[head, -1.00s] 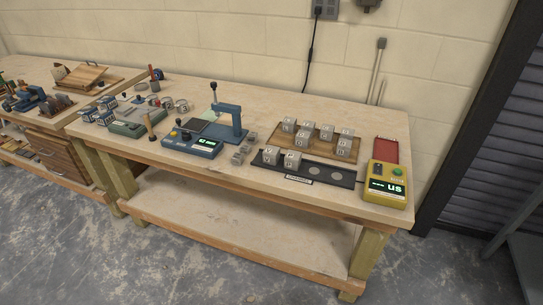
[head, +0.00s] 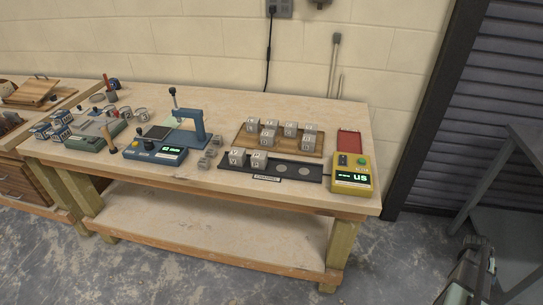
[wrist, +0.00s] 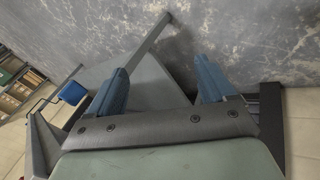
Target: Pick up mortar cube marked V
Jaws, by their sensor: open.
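Several grey mortar cubes with small dark marks stand on the workbench. One group, including a front cube (head: 267,139), sits on a wooden board (head: 245,149). The marks are too small to read surely, so I cannot tell which cube is V. My gripper (wrist: 165,85) is open and empty in the wrist view, its two blue fingers apart, facing the floor and a grey stand, away from the cubes.
A yellow meter (head: 352,176) with a lit display and a red plate (head: 349,142) are at the bench's right end. A blue press device (head: 156,152) and small grey blocks (head: 209,155) stand left of the strip. A grey metal stand (head: 512,200) is at the right.

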